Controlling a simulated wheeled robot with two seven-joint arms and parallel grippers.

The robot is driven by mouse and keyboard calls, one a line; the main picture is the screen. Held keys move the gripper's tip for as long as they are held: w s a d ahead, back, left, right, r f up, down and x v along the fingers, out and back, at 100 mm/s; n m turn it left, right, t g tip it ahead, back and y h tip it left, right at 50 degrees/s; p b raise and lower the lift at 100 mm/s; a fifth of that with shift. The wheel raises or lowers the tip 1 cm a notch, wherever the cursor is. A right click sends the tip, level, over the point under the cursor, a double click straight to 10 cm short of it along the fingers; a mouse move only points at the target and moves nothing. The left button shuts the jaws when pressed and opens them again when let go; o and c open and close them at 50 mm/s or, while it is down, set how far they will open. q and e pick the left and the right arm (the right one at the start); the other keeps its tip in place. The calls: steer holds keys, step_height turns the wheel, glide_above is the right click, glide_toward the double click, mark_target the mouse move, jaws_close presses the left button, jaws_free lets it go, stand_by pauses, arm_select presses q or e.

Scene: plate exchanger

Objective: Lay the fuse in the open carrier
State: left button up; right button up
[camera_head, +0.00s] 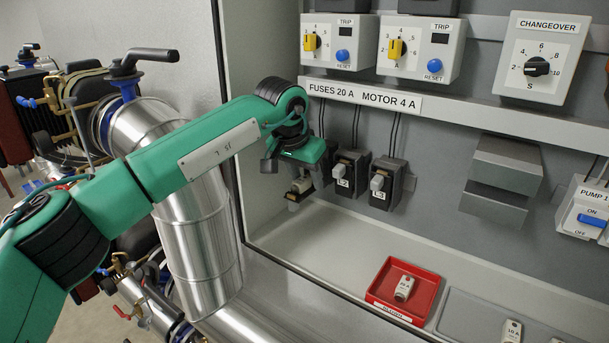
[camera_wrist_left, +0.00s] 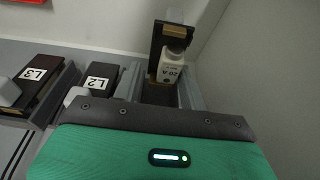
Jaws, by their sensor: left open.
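The open carrier (camera_wrist_left: 157,45), dark with copper-coloured clips, is swung out from the leftmost fuse base. A white fuse marked 20 A (camera_wrist_left: 171,72) with a grey end sits at this carrier; whether it is fully seated cannot be told. In the head view the fuse (camera_head: 301,186) shows just below my left gripper (camera_head: 283,162). My left gripper is open beside the carrier, apart from the fuse as far as I can see; its fingertips are largely hidden. My right gripper is not in view.
Shut carriers L2 (camera_head: 350,174) and L3 (camera_head: 386,183) stand close to the right. A red tray (camera_head: 376,294) holds another fuse (camera_head: 404,287). A grey tray (camera_head: 459,318) holds more fuses. The cabinet's left wall (camera_head: 256,110) is close to my arm.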

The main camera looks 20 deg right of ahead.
arm_select(q)
steer(key=shift+a+r, duration=0.15)
steer(key=shift+r, duration=0.15)
steer(key=p+v, duration=0.1)
steer(key=v, duration=1)
steer(key=shift+r, duration=0.2)
